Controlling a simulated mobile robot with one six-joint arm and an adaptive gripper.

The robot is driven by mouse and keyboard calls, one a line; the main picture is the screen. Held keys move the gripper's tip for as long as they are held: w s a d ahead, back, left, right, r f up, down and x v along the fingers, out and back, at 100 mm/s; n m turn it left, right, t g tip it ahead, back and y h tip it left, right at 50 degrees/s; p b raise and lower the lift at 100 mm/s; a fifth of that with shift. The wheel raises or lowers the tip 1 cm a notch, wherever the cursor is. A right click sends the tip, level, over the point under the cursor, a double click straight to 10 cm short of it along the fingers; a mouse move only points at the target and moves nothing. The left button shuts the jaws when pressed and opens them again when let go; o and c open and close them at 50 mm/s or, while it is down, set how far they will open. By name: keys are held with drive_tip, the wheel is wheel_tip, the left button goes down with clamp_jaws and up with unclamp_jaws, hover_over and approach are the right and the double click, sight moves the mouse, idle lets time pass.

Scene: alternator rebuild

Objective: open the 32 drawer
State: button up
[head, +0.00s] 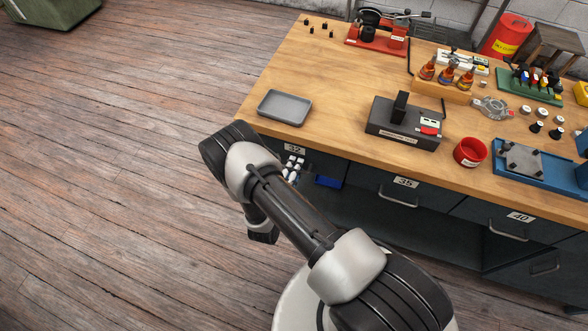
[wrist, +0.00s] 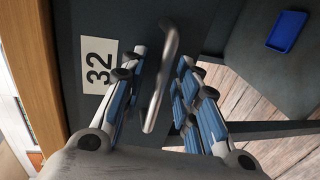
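The 32 drawer (wrist: 125,18) is a dark grey front under the wooden worktop, shut as far as I can see. Its white "32" label (wrist: 98,66) shows in the wrist view, and also in the head view (head: 294,149). Its grey bar handle (wrist: 165,75) runs between the fingers of my gripper (wrist: 160,62). The gripper is open, with one finger on each side of the handle and a visible gap to each. In the head view my gripper (head: 292,168) is at the drawer front, partly hidden by my arm, which also covers part of the drawer.
Drawers 35 (head: 404,182) and 40 (head: 519,217) lie to the right. A blue tray (wrist: 287,31) sits below in the open bay. The worktop above carries a grey tray (head: 285,107), a black fixture (head: 403,129) and a red bowl (head: 470,152).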

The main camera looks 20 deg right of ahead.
clamp_jaws()
idle(0.4)
idle(0.4)
